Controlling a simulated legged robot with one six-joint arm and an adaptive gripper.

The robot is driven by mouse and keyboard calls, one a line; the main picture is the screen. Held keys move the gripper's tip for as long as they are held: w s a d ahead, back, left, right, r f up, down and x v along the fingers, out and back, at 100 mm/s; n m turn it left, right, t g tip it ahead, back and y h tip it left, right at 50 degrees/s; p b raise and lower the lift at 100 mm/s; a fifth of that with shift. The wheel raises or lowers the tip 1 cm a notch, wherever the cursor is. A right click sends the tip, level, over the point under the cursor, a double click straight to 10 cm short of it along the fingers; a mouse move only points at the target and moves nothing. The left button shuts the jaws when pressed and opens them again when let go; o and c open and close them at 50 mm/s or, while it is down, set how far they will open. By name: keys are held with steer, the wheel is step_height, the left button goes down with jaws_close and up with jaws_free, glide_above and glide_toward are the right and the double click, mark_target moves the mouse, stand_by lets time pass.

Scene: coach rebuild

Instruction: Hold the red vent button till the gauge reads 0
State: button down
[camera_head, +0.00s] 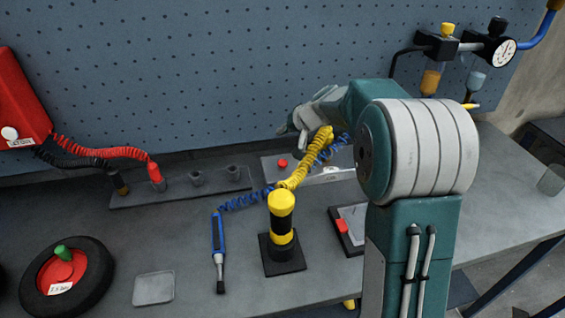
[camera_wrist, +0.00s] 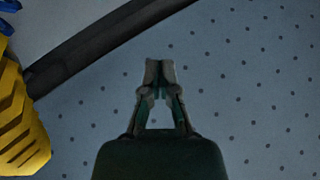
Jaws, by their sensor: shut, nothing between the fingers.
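A small round red button (camera_head: 283,163) sits on a grey plate at the back of the bench, near the pegboard. A red block (camera_head: 341,226) lies on a dark-framed pad nearer the front; I cannot tell from labels which is the vent button. A round white gauge (camera_head: 503,52) is at the top right; its reading is too small to make out. My gripper (camera_head: 286,130) is above and just behind the round button in the picture, apart from it. In the wrist view my gripper (camera_wrist: 160,68) is shut and empty, against the pegboard. The button is not visible there.
A yellow-black post (camera_head: 281,222), a blue tool (camera_head: 218,245) and a wheel (camera_head: 66,279) stand or lie in front. The pegboard (camera_head: 200,80) rises behind.

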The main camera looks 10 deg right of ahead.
mark_target(283, 163)
steer(key=shift+f, duration=4.2)
steer(key=shift+f, duration=0.1)
steer(key=shift+f, duration=0.2)
steer(key=shift+f, duration=0.6)
steer(key=shift+r, duration=0.1)
stand_by(1.6)
steer(key=shift+r, duration=0.9)
steer(key=shift+r, duration=2.5)
